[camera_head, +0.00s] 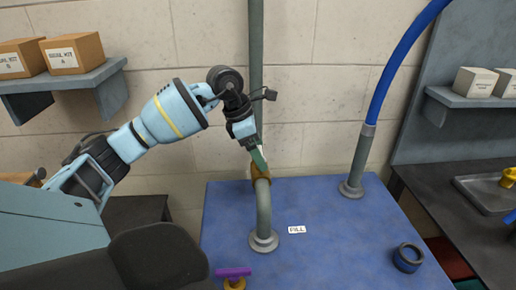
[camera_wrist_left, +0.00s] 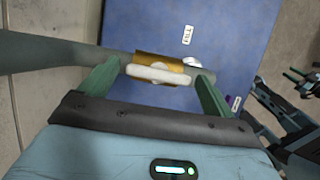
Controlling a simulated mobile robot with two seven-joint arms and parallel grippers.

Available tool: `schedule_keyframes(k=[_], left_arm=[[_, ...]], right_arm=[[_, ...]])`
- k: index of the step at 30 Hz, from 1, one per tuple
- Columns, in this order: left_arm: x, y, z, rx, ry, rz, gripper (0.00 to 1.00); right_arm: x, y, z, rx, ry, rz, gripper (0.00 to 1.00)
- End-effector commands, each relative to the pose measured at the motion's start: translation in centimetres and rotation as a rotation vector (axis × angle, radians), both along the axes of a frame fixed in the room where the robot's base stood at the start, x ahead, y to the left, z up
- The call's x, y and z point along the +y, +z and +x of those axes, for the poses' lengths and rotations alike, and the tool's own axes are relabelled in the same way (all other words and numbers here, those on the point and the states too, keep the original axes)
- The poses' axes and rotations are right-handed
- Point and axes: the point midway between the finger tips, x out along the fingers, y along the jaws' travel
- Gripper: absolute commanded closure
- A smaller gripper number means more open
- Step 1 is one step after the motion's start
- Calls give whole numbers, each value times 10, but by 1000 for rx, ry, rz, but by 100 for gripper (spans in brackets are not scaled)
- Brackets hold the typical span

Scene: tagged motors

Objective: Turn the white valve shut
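The white valve handle (camera_wrist_left: 158,75) lies across a brass valve body (camera_wrist_left: 150,58) on a grey-green pipe. The brass body (camera_head: 261,172) also shows in the head view, but my left gripper hides the handle there. My left gripper (camera_head: 257,158) reaches down to the valve from above. In the left wrist view its green fingers (camera_wrist_left: 158,72) are spread, one near each end of the handle. I cannot tell whether they touch it. Part of my right arm, with green finger-like parts (camera_wrist_left: 297,82), shows small at the right edge of the left wrist view.
The pipe bends down to a flange on a blue bench (camera_head: 330,258), beside a "FILL" label (camera_head: 297,229). A purple-handled valve (camera_head: 233,272) is at the front edge. A blue hose (camera_head: 398,60) rises at the right.

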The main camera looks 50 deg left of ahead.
Motion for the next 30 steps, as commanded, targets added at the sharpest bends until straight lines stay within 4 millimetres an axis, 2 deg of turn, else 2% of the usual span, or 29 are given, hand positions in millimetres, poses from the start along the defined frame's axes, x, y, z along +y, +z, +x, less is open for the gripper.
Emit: schedule_keyframes(k=[1, 8, 20, 30], left_arm=[[0, 0, 0, 0, 0, 0, 18], [0, 0, 0, 0, 0, 0, 48], [-1, 1, -1, 0, 76, 0, 48], [-3, 3, -1, -4, 343, 0, 48]], right_arm=[[0, 0, -1, 1, -1, 0, 64], [0, 0, -3, 5, -1, 1, 64], [0, 4, -1, -1, -2, 1, 64], [0, 18, 7, -23, -3, 1, 64]])
